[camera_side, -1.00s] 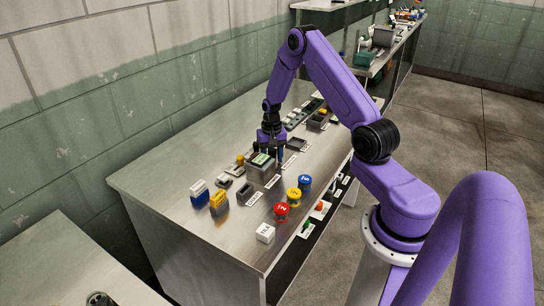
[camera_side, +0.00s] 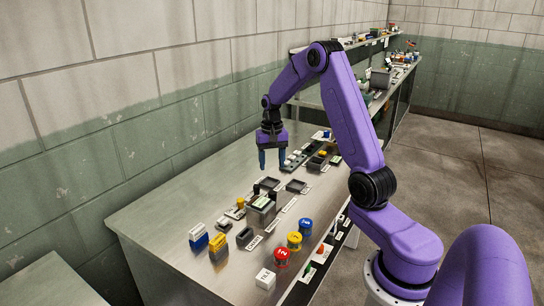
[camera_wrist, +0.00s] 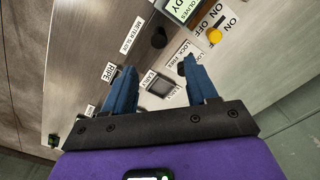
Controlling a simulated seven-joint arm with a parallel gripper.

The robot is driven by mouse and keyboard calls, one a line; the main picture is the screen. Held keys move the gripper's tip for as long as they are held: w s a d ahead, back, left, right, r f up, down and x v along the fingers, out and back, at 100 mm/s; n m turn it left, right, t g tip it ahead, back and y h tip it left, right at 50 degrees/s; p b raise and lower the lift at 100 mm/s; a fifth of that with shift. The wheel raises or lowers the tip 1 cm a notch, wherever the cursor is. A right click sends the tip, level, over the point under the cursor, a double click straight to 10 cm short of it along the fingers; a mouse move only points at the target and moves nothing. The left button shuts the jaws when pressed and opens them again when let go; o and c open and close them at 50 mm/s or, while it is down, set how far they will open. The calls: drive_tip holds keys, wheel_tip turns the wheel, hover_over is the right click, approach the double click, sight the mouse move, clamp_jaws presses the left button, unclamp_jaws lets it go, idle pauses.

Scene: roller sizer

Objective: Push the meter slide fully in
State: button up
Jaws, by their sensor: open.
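My gripper (camera_side: 272,160) hangs above the far part of the metal bench in the side view, apart from the things below it. In the wrist view its two blue fingers (camera_wrist: 160,85) are spread wide, with nothing held between them. A label reading METER SLIDE (camera_wrist: 130,34) lies at the top of the wrist view. A dark round knob (camera_wrist: 158,37) is beside that label; I cannot tell whether it belongs to the slide or how far in the slide is. In the side view the slide is too small to pick out.
The wrist view shows a lit display (camera_wrist: 182,8), a yellow button (camera_wrist: 214,36) near ON and OFF labels, and a grey square (camera_wrist: 161,90) by the EARLY label. The side view shows a boxy unit (camera_side: 262,207), trays (camera_side: 296,186), coloured round pieces (camera_side: 294,240) and a white block (camera_side: 265,279).

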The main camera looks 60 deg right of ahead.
wheel_tip(320, 180, up, 2)
idle(0.5)
drive_tip(key=s+a+r+n, duration=0.2)
drive_tip(key=s+a+n, duration=0.25)
drive_tip(key=a, duration=0.65)
drive_tip(key=s+a+r+n, duration=0.3)
drive_tip(key=a+n, duration=0.2)
drive_tip(key=a, duration=0.7)
drive_tip(key=s+a+n, duration=0.3)
drive_tip(key=s+n, duration=0.3)
drive_tip(key=s, duration=0.5)
drive_tip(key=s+a+n, duration=0.3)
drive_tip(key=s+n, duration=0.3)
drive_tip(key=s, duration=0.5)
drive_tip(key=shift+s+a+r, duration=0.2)
drive_tip(key=shift+s+r, duration=0.05)
drive_tip(key=shift+s, duration=0.05)
